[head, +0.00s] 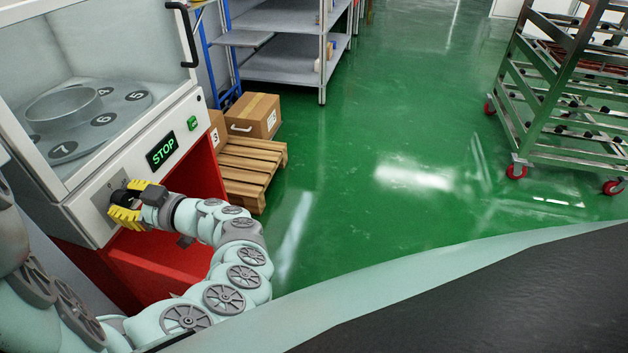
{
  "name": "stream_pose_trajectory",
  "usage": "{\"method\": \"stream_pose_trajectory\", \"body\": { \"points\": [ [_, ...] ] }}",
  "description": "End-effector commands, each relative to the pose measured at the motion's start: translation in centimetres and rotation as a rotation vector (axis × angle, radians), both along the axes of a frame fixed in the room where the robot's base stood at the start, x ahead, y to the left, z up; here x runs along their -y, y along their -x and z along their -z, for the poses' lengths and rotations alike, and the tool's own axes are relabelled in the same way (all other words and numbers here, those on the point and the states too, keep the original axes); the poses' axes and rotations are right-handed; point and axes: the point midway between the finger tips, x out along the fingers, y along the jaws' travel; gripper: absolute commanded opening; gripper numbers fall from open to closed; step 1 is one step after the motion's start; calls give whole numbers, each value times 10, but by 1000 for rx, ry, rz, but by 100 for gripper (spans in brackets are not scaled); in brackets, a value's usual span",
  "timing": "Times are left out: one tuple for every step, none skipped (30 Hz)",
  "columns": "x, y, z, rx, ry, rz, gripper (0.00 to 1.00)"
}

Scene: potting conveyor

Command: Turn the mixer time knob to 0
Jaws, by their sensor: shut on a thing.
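The mixer (85,195) stands at the left, a white and red machine with a clear hood. Its front panel has a black display (162,151) reading STOP in green and a green button (193,123). My yellow-fingered gripper (122,206) is at the lower left of that panel, shut on the time knob. The fingers hide most of the knob, and its pointer and scale cannot be read.
A round bowl (64,106) sits on a numbered turntable under the hood. A wooden pallet (255,165) with cardboard boxes (254,114) stands right of the mixer. Grey shelves (290,60) are behind. A wheeled rack (560,110) is at the right; the green floor between is clear.

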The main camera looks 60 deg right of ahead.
Motion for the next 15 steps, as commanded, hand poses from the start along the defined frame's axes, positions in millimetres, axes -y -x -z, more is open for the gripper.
{"method": "stream_pose_trajectory", "body": {
  "points": [
    [0,0,3,6,33,0,0],
    [0,0,3,13,55,0,0],
    [0,0,3,25,87,0,0],
    [0,0,3,34,112,0,0],
    [0,0,3,44,138,0,0],
    [0,0,3,56,173,0,0],
    [0,0,3,67,200,0,0],
    [0,0,3,76,228,0,0],
    [0,0,3,90,264,0,0],
    [0,0,3,100,291,-1,0],
    [0,0,3,109,318,-1,0],
    [0,0,3,122,354,-1,0],
    [0,0,4,131,380,-1,0],
    [0,0,4,141,406,-1,0],
    [1,0,4,154,442,-1,0]
  ]
}}
